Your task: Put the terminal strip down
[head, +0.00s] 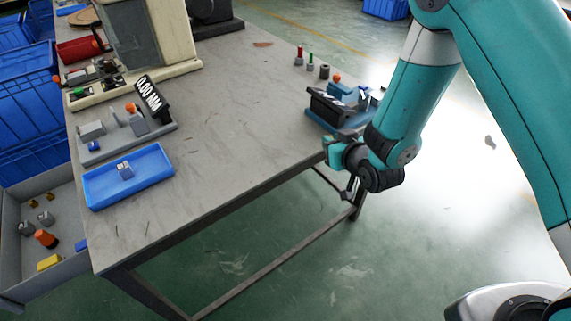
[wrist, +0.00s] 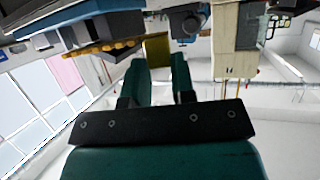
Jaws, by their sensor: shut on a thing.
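My gripper (head: 338,152) is beyond the table's right front edge, low beside the blue fixture on the right. In the wrist view its two teal fingers (wrist: 163,70) are closed on a yellow block, which I take to be the terminal strip (wrist: 157,48). The block shows just past the fingertips. In the head view I cannot make out the held strip. A blue tray (head: 95,197) lies on the table at the left front, with a small grey part (head: 124,170) in it.
A grey fixture with a 0.00 MM display (head: 151,96) stands behind the tray. A grey bin (head: 70,257) with loose parts is at the lower left. The middle of the table (head: 225,125) is clear.

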